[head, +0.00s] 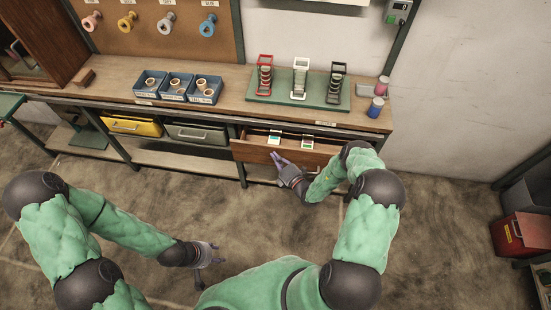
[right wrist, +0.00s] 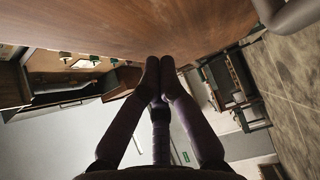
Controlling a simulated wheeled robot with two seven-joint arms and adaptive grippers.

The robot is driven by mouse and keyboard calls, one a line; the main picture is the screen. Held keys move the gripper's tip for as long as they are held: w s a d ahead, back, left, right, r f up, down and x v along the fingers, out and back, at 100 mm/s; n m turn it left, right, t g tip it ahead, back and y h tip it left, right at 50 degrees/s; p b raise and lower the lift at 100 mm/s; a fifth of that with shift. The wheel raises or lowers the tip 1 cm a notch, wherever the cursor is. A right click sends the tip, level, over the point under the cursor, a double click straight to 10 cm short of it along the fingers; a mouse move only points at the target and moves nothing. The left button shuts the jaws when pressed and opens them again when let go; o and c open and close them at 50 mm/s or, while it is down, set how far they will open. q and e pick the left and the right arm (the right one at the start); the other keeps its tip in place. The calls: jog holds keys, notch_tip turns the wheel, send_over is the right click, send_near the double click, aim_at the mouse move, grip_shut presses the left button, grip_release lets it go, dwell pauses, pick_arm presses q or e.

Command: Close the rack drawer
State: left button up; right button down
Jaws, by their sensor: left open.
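The rack drawer (head: 252,154) is a wooden drawer under the right part of the workbench. It stands pulled out, and small labelled items show inside it. My right gripper (head: 276,158) is at the middle of the drawer's front. In the right wrist view its two fingertips (right wrist: 159,64) meet at the brown wooden panel (right wrist: 130,25), with nothing seen between them. I cannot tell whether they touch the panel. My left gripper (head: 212,253) is open and empty, low over the floor and well away from the drawer.
The workbench (head: 222,87) carries blue bins (head: 148,84) with rings and a green board (head: 325,101) with several stands. A yellow drawer (head: 133,127) and a grey drawer (head: 196,134) are to the left. A red box (head: 520,236) stands far right. The floor ahead is clear.

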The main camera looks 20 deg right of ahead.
jog(key=w+d+b, duration=0.2)
jog(key=w, duration=0.1)
jog(key=w+d+b, duration=0.2)
jog(key=w, duration=0.1)
jog(key=w+d+b, duration=0.2)
jog(key=w, duration=0.2)
jog(key=shift+d+f, duration=0.1)
jog(key=shift+f, duration=0.1)
pick_arm(q)
notch_tip(320, 180, down, 7)
jog(key=shift+r+b, duration=0.15)
jog(key=shift+b, duration=0.15)
pick_arm(e)
jog(key=shift+w+d+r, duration=0.3)
jog(key=shift+w+d, duration=0.05)
jog(key=shift+w, duration=0.1)
